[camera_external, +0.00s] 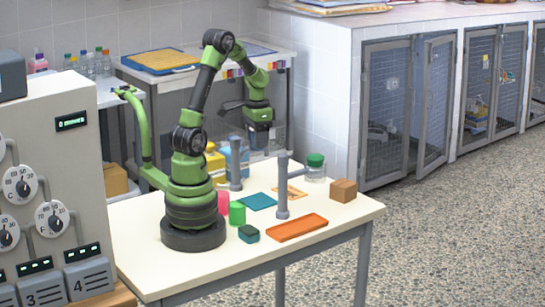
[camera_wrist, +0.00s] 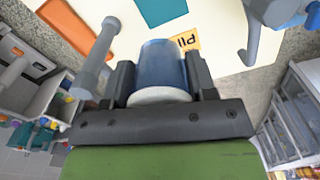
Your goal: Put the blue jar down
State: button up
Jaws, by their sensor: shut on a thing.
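My gripper (camera_external: 259,127) is raised above the back part of the cream table (camera_external: 180,267). It is shut on the blue jar (camera_wrist: 163,68), which lies between the two fingers in the wrist view with its pale end toward the palm. In the external view the jar is hard to make out against the background. It is held in the air, apart from the table top.
An orange tray (camera_external: 297,228), teal mat (camera_external: 257,201), dark teal box (camera_external: 249,234), green cylinder (camera_external: 237,213), pink cylinder (camera_external: 223,202), brown block (camera_external: 343,190) and green-lidded jar (camera_external: 315,168) are there. The front left is clear.

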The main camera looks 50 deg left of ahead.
notch_tip(320, 180, up, 5)
jog(key=shift+d+r, duration=0.1)
jog(key=shift+r, duration=0.05)
jog(key=d, duration=1)
jog(key=shift+s+d+f, duration=0.2)
jog(key=shift+d, duration=0.1)
send_over(288, 231)
notch_tip(288, 231, down, 16)
jog(key=shift+s+f, duration=0.1)
jog(key=shift+f, duration=2.45)
jog(key=shift+f, duration=0.1)
jog(key=o, duration=0.8)
jog(key=shift+d, duration=0.1)
